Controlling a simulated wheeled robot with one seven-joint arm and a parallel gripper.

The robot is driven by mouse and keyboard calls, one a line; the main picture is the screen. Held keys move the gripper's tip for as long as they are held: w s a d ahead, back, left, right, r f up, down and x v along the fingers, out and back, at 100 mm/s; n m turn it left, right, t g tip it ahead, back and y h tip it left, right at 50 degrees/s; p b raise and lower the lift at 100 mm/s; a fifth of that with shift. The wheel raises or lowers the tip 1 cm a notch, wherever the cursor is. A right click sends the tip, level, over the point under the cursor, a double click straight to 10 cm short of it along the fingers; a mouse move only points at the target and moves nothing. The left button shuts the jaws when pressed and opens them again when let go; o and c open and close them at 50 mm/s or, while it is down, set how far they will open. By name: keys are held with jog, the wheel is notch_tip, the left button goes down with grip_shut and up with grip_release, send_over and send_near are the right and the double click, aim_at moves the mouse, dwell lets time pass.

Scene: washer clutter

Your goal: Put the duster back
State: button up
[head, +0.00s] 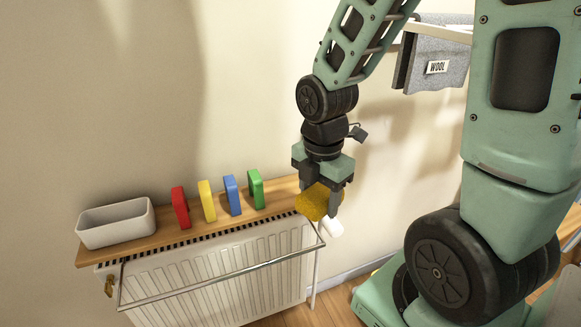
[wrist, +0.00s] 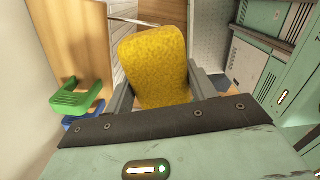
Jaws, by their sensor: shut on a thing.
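The duster, a fuzzy mustard-yellow pad (head: 315,203), is held in my gripper (head: 321,196). The gripper is shut on it, with one finger on each side. In the wrist view the duster (wrist: 155,62) stands out between the two grey fingers (wrist: 162,88), and its lower end is hidden behind the gripper body. In the head view it is at the right end of the wooden shelf (head: 160,238). I cannot tell whether it touches the shelf.
Below are a white radiator (head: 215,278) and a rail (head: 230,270). Grey cloth labelled WOOL (head: 408,68) hangs upper right.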

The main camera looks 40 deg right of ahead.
jog(key=shift+w+r+p, duration=0.1)
jog(key=shift+r+p, duration=0.25)
jog(key=shift+p, duration=0.35)
jog(key=p, duration=0.2)
send_near(291, 192)
notch_tip(291, 192, down, 2)
jog(key=shift+f+b, duration=0.15)
jog(key=shift+b, duration=0.35)
jog(key=shift+f, duration=2.15)
jog(key=shift+f+b, duration=0.1)
jog(key=shift+b, duration=0.2)
jog(key=shift+f, duration=0.15)
jog(key=o, duration=1)
jog(key=shift+c, duration=0.2)
jog(key=shift+o, duration=0.4)
